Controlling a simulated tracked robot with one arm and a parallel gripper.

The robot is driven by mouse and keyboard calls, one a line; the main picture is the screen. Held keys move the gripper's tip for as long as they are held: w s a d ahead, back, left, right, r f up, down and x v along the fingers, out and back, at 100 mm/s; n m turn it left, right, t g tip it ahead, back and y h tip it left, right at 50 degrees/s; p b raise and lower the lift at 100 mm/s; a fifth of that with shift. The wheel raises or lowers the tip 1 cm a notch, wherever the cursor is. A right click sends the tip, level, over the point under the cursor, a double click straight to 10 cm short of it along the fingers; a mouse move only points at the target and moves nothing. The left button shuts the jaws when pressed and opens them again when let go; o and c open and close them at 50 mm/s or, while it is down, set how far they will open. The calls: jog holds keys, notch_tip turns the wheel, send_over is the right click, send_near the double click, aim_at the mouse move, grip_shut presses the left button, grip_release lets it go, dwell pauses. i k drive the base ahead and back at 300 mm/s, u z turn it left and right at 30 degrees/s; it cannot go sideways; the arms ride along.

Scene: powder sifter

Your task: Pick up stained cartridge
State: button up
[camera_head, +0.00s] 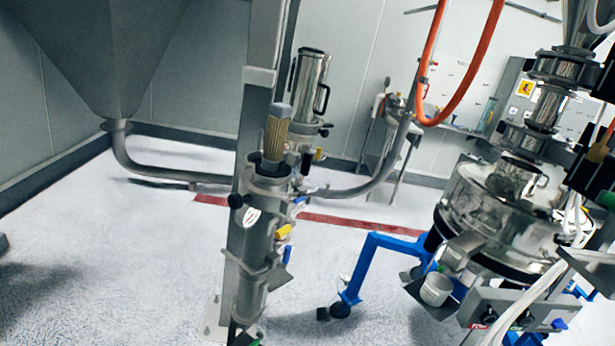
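The stained cartridge (275,138) is a yellowish-brown cylinder with a grey cap. It stands upright, slightly tilted in the picture, out of the open top of a steel filter housing (258,240) left of centre. Its lower end is hidden inside the housing. A steel post (257,110) rises just to its left and behind it. I cannot make out my gripper in this view, and nothing is seen touching the cartridge.
A steel canister with a black handle (310,85) stands just behind the cartridge. An orange hose (480,65) hangs at upper right. The round sifter (500,210) stands on a blue wheeled frame (372,250) at right. The floor (110,260) at left is mostly clear.

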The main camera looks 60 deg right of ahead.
aim_at(278, 126)
jog(key=u, duration=0.05)
jog(key=k, duration=0.4)
jog(key=z, duration=0.75)
jog(key=i, duration=0.85)
jog(key=z, duration=0.45)
jog(key=i, duration=0.7)
jog(key=u, duration=0.45)
